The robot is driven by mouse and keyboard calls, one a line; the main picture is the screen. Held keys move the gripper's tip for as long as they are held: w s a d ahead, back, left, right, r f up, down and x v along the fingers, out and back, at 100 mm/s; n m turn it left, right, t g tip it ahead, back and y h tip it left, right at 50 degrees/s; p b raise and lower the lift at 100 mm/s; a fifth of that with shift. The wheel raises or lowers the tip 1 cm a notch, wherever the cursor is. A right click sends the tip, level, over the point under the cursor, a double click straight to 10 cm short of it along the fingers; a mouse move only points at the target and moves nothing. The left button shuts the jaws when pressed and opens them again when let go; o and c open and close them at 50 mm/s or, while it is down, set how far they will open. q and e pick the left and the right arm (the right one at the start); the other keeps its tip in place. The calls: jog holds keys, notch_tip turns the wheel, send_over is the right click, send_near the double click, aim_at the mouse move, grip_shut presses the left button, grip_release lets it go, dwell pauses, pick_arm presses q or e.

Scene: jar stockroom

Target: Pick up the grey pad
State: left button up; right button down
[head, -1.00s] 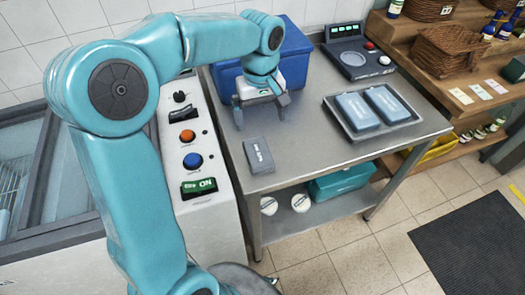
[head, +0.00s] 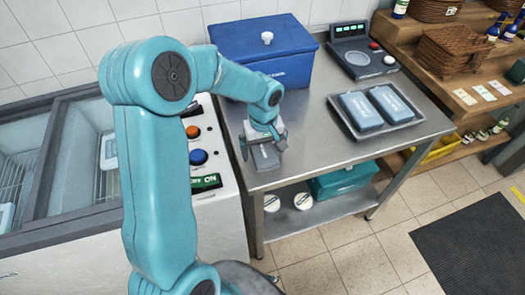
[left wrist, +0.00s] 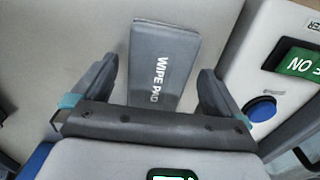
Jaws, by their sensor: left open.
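The grey pad (head: 265,157) lies flat on the steel table near its left front edge. In the left wrist view the grey pad (left wrist: 163,65) shows the words "WIPE PAD" and lies between and beyond the fingers. My left gripper (head: 263,148) is open right over the pad, one finger to each side of it. It also shows in the left wrist view (left wrist: 158,92), with nothing held. My right gripper is not in view.
A blue box (head: 262,60) with a lid stands at the table's back. A tray (head: 375,110) holding two blue packs and a dark console (head: 362,58) are to the right. A white panel with buttons (head: 210,150) borders the table's left. Clear steel lies right of the pad.

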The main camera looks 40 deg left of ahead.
aim_at(264, 151)
pick_arm(q)
jog(key=shift+w, duration=0.1)
jog(key=c, duration=1.1)
jog(key=shift+r, duration=0.15)
notch_tip(264, 151, up, 20)
jog(key=shift+f+p, duration=0.1)
jog(key=shift+p, duration=0.35)
jog(key=shift+o, duration=0.7)
jog(key=shift+c, duration=0.2)
